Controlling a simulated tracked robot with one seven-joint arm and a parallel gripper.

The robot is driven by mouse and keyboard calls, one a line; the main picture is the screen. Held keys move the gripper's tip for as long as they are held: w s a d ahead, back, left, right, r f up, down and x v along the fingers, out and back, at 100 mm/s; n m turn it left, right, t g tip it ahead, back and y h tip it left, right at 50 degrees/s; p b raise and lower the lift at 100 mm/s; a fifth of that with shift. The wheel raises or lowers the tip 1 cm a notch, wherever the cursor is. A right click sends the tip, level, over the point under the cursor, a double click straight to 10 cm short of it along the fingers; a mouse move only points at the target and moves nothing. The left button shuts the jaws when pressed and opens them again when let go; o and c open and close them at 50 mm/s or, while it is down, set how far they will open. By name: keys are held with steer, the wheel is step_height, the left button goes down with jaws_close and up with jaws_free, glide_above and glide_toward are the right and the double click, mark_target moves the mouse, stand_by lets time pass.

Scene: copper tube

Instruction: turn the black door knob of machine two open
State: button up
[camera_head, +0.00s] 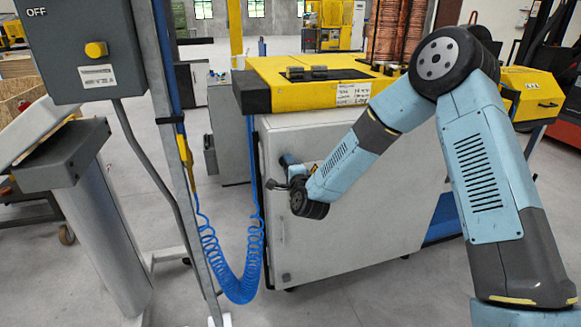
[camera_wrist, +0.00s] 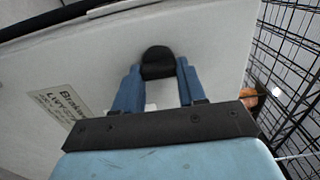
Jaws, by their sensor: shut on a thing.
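The machine (camera_head: 350,215) in the head view has a light grey cabinet door and a yellow top. My gripper (camera_head: 284,172) is up against the upper left part of that door. In the wrist view the black knob (camera_wrist: 158,62) sits between the two blue fingers of my gripper (camera_wrist: 158,80), which are shut on it. The knob's rounded top shows above the fingertips. In the head view the knob cannot be made out behind my gripper and wrist. The door looks closed in the head view.
A blue coiled hose (camera_head: 240,275) hangs left of the door. A metal post (camera_head: 180,150) and a grey switch box (camera_head: 85,50) stand at the left. The wrist view shows a label (camera_wrist: 62,108) on the panel and black wire mesh (camera_wrist: 290,60) at right. Floor in front is clear.

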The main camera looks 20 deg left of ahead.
steer(key=shift+w+d+f, duration=0.1)
steer(key=shift+d+f, duration=0.15)
steer(key=o, duration=1.1)
steer(key=shift+a+r, duration=0.1)
steer(key=shift+a, duration=0.05)
steer(key=shift+c, duration=0.2)
steer(key=v, duration=1.3)
steer(key=shift+s, duration=0.4)
